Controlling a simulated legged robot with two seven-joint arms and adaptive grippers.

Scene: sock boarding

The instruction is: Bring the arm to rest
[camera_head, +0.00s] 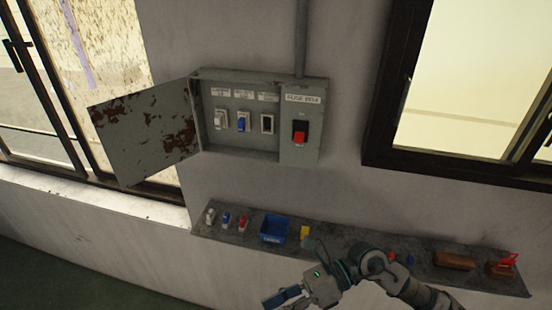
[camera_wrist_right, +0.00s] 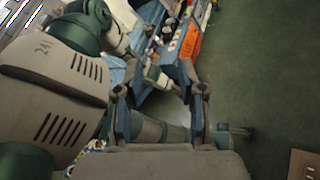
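My right arm comes in from the lower right in the head view. Its gripper (camera_head: 284,298) hangs in front of the shelf, low in the picture, with its tips near the bottom edge. In the right wrist view the two fingers of the right gripper (camera_wrist_right: 158,100) stand apart with nothing held between them. Grey and green parts of my own body fill the left and middle of that view. My left gripper does not show in the head view.
A wall fuse box (camera_head: 262,114) has its rusty door (camera_head: 146,130) swung open leftward. It holds a white fuse (camera_head: 220,119), a blue fuse (camera_head: 242,122) and a red switch (camera_head: 300,132). A shelf (camera_head: 340,235) below carries a blue bin (camera_head: 273,229) and several small items.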

